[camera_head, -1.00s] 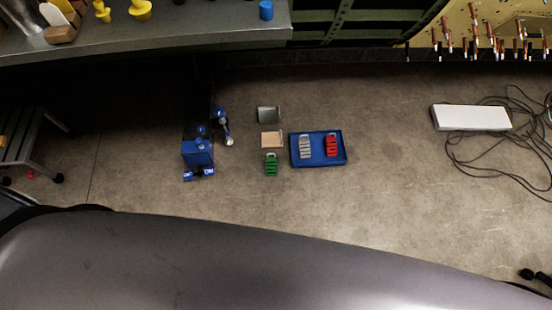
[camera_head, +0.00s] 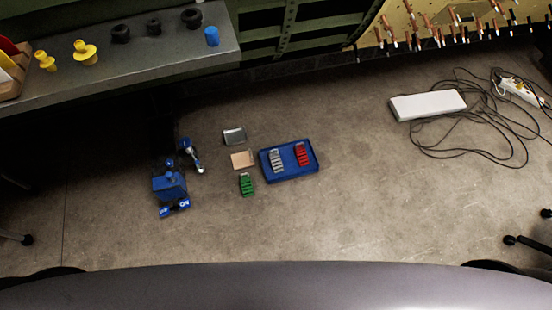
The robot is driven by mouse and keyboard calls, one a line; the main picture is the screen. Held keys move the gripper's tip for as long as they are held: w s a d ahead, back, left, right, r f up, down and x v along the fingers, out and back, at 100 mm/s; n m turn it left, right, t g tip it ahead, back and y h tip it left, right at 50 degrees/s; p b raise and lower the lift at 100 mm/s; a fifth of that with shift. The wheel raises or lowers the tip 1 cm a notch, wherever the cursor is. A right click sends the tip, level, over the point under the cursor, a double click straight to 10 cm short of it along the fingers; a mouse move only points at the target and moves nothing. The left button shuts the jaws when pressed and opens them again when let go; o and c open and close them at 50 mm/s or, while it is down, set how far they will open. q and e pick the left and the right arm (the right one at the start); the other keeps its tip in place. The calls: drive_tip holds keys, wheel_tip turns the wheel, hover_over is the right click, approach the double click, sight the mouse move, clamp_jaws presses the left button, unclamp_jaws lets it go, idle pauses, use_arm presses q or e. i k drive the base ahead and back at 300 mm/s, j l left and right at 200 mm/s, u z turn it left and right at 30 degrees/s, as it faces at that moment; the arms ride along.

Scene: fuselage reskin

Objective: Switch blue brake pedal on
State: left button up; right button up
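A blue device with a foot pedal (camera_head: 174,208) at its near end stands on the floor, left of centre in the head view. The pedal is blue with white markings too small to read surely. A blue block-shaped body (camera_head: 169,186) sits just behind the pedal. Whether the pedal is pressed or switched cannot be told. Neither of my grippers is in view, and nothing touches the pedal.
A blue tray (camera_head: 290,175) holds grey and red slotted blocks. A green block (camera_head: 247,184) lies beside it. A workbench (camera_head: 130,72) stands at upper left. A white box (camera_head: 427,105) and loose black cables (camera_head: 470,149) lie at right. Floor around the pedal is mostly clear.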

sight(185, 204)
drive_tip(key=u, duration=1.4)
